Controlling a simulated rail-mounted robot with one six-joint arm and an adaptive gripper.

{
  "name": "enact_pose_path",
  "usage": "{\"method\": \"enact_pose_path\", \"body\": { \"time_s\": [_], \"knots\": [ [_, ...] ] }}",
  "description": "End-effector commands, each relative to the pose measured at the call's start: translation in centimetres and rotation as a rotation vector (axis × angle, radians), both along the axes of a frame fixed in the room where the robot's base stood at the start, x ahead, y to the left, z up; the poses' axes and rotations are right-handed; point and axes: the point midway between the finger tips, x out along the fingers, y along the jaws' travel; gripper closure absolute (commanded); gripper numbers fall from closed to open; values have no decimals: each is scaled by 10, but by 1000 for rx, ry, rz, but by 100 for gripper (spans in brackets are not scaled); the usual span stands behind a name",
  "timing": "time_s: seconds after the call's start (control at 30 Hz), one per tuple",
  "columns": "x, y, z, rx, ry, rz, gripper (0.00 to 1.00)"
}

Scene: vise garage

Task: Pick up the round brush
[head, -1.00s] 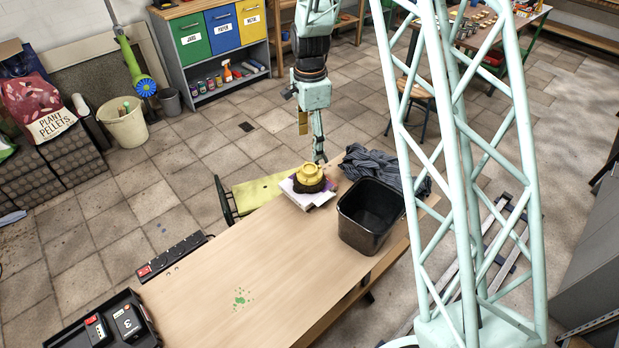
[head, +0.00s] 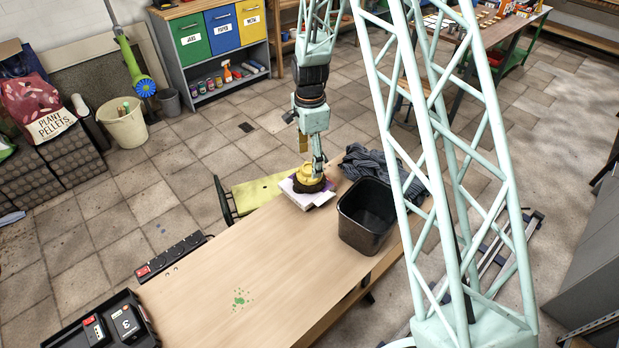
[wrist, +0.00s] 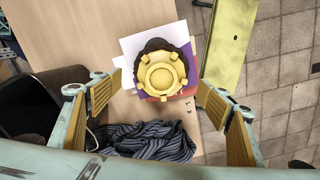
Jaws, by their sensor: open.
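The round brush (head: 305,179) has a yellow knobbed top and a dark bristle ring below. It rests on a small stack of white and purple papers or books at the far end of the wooden workbench. In the wrist view the brush (wrist: 161,75) shows from above, ahead of and between the two fingers. My gripper (head: 317,172) is open and empty, pointing down right at the brush in the head view and covering part of its right side. In the wrist view my gripper's wood-coloured pads (wrist: 160,92) stand apart on either side of the brush, with no visible contact.
A black bin (head: 366,216) stands on the bench right of the brush. A striped dark cloth (head: 372,163) lies behind the bin. The stack (head: 301,201) lies under the brush. A black tray (head: 75,338) and a power strip (head: 172,257) are at the left.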

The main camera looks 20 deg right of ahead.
Motion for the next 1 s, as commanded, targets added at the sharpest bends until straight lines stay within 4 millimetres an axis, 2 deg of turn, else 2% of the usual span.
{"method": "enact_pose_path", "body": {
  "time_s": [0.37, 0.8, 1.0],
  "knots": [
    [0, 0, -3, 0, 1, 0, 30],
    [2, 0, -41, 0, 3, 0, 30],
    [3, 0, -51, 0, 0, 0, 30]
  ]
}}
